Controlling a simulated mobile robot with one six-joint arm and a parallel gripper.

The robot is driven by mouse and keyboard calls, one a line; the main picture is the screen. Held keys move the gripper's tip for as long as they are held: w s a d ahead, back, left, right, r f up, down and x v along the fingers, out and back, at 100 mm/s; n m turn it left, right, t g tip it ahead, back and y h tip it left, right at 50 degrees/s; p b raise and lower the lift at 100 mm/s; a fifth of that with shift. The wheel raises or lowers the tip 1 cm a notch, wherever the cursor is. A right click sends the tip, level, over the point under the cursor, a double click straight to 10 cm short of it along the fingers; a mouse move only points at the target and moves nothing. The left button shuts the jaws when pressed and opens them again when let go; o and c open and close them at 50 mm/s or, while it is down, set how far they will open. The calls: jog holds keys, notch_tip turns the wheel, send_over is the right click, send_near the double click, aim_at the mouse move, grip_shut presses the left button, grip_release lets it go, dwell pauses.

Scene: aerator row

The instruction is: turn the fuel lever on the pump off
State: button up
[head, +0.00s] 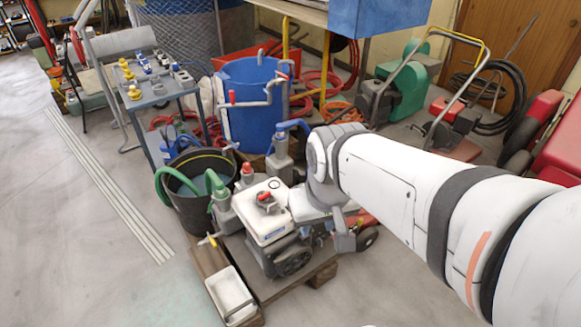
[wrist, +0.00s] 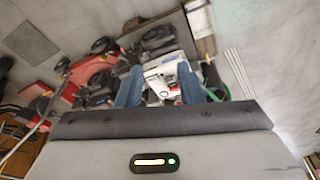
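The pump (head: 262,222) has a white tank top with a red cap and a dark engine body below. It stands on a wooden pallet in the head view. It also shows in the wrist view (wrist: 165,72), beyond my fingers. My gripper (wrist: 160,92) is open, with its two blue-grey fingers apart and nothing seen held between them. In the head view my wrist hangs over the right side of the pump; my fingers are hard to make out there. I cannot pick out the fuel lever in either view; it is too small or hidden.
A black bucket (head: 186,205) with green hoses stands left of the pump. A white tray (head: 230,294) lies in front. A blue barrel (head: 250,95) and a cart (head: 160,92) with fittings stand behind. Red machines (head: 555,135) are at right. The floor at left is clear.

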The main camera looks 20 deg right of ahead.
jog(key=w+f+m+y+b, duration=0.7)
jog(key=w+f+b, duration=0.3)
jog(key=f, duration=0.6)
jog(key=w+f+m+y+b, duration=0.6)
jog(key=w+f+m+b, duration=0.2)
jog(key=w+f, duration=0.55)
jog(key=m+t+h+b, duration=0.7)
jog(key=m+t+b, duration=0.6)
jog(key=m, duration=0.4)
send_near(320, 242)
jog(key=shift+t, duration=0.7)
jog(key=x, duration=0.3)
jog(key=f+x, duration=0.1)
jog(key=x, duration=0.4)
jog(key=shift+w+f+p, duration=0.3)
jog(key=shift+w+f, duration=0.05)
jog(key=shift+w, duration=0.05)
